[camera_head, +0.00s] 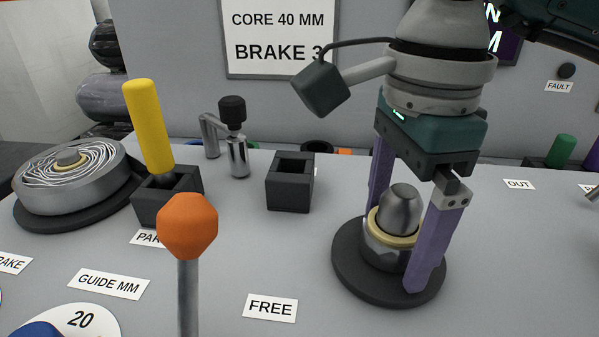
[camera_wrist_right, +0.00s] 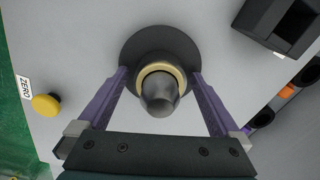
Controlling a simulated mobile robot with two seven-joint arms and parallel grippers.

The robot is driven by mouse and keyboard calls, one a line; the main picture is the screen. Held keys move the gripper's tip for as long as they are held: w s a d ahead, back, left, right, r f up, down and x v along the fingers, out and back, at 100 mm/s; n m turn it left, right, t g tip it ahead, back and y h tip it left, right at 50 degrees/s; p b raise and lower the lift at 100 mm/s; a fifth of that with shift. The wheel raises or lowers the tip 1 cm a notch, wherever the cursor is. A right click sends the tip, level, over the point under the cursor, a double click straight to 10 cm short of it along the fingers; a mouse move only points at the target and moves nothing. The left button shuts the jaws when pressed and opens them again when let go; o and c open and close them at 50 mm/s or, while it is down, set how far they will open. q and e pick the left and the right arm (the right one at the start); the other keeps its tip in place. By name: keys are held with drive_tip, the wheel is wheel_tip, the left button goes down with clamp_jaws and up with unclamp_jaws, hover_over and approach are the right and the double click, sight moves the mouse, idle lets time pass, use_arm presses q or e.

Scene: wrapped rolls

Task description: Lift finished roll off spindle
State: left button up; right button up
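The spindle (camera_head: 400,207) stands upright with a grey domed nose on a round black base (camera_head: 345,270). In the right wrist view, the spindle nose (camera_wrist_right: 160,95) is between the fingers (camera_wrist_right: 160,72), with narrow gaps beside the tan ring. My left gripper is not in view.
A black square holder (camera_head: 290,193) stands left of the spindle. Farther left are a yellow handle (camera_head: 148,125), an orange-knobbed lever (camera_head: 188,225) and a large wound reel (camera_head: 70,178). A yellow button (camera_wrist_right: 46,106) shows in the wrist view. The bench around the FREE label (camera_head: 270,307) is clear.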

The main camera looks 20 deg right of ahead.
drive_tip(key=c, duration=1.5)
drive_tip(key=shift+o, duration=0.2)
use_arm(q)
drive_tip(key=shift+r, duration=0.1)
use_arm(e)
drive_tip(key=shift+r, duration=0.15)
